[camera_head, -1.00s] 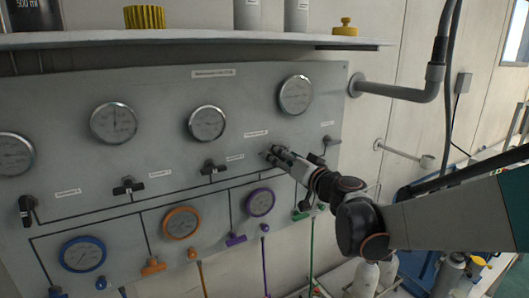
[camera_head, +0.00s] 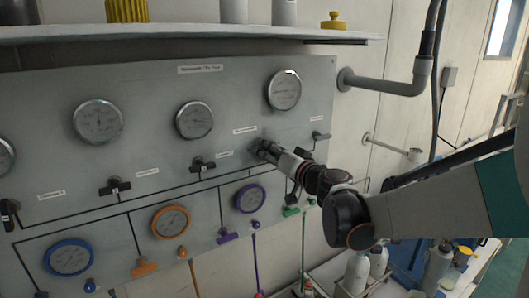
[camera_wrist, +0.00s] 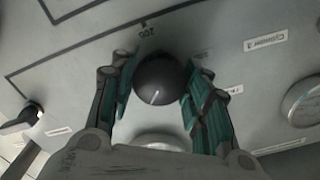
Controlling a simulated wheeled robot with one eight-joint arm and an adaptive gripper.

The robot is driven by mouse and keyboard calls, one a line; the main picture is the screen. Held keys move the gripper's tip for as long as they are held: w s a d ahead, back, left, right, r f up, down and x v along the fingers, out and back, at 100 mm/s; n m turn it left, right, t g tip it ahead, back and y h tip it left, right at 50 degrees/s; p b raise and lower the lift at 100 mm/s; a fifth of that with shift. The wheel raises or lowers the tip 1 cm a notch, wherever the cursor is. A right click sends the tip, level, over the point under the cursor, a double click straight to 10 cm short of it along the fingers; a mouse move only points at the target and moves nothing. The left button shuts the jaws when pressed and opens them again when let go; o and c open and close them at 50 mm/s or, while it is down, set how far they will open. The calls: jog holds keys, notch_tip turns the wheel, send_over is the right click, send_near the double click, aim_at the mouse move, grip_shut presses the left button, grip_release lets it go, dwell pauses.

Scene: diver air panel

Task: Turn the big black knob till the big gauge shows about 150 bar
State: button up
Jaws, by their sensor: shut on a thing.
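The big black knob (camera_wrist: 158,82) is round and dark, with a white pointer line on its face. In the wrist view it sits between the two green-padded fingers of my gripper (camera_wrist: 160,86), which is shut on it. In the head view my gripper (camera_head: 264,151) is against the grey panel and hides the knob. A large silver-rimmed gauge (camera_head: 284,90) is above my gripper; its needle is too small to read. In the wrist view a gauge rim (camera_wrist: 160,140) is partly hidden by my gripper.
The panel (camera_head: 230,85) also carries silver gauges (camera_head: 194,120) and (camera_head: 98,121), black valve handles (camera_head: 203,164), and coloured gauges with hoses below. A shelf (camera_head: 180,34) juts out above. A grey pipe (camera_head: 385,84) is at the right.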

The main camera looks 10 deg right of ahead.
jog(key=m, duration=1.3)
jog(key=shift+p, duration=0.3)
jog(key=shift+m, duration=2.1)
jog(key=shift+s, duration=0.1)
jog(key=o, duration=1.1)
jog(key=shift+c, duration=0.2)
